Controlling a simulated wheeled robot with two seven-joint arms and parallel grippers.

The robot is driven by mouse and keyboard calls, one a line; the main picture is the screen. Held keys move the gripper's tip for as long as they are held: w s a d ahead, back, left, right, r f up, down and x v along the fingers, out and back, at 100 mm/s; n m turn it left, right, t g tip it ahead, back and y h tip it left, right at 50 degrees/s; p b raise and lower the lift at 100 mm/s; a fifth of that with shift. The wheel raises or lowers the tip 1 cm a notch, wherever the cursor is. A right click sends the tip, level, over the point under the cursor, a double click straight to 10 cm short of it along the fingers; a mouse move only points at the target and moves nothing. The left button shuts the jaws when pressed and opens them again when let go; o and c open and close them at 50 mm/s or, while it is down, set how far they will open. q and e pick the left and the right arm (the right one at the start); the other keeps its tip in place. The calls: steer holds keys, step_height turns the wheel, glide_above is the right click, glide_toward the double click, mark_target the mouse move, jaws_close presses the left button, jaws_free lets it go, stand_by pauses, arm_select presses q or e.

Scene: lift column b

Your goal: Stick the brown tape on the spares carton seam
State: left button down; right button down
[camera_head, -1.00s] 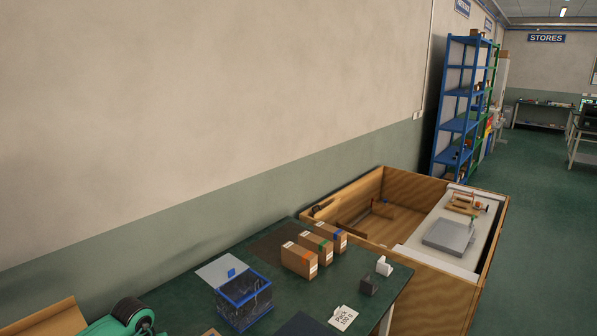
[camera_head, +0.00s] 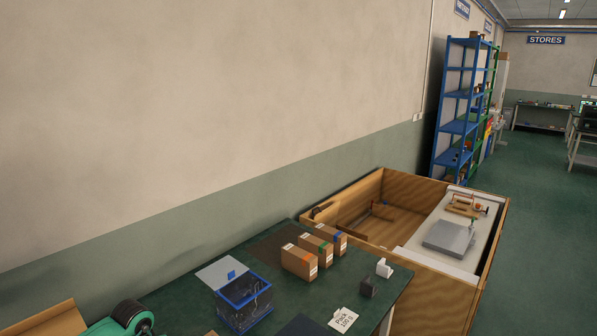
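A green tape dispenser (camera_head: 103,326) with a dark roll (camera_head: 129,312) stands at the lower left edge of the green bench; I cannot tell the tape's colour. A brown cardboard shape (camera_head: 42,317), perhaps a carton flap, is cut off at the lower left corner. I cannot tell whether it is the spares carton, and no seam is visible. Three small brown boxes stand in a row on the bench, with an orange (camera_head: 299,262), a green (camera_head: 316,249) and a blue mark (camera_head: 330,237). Neither of my grippers is in view.
A blue-rimmed bin (camera_head: 243,303) with dark contents stands on the bench (camera_head: 195,285). A large open wooden crate (camera_head: 440,292) stands beyond. Open floor lies to the right.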

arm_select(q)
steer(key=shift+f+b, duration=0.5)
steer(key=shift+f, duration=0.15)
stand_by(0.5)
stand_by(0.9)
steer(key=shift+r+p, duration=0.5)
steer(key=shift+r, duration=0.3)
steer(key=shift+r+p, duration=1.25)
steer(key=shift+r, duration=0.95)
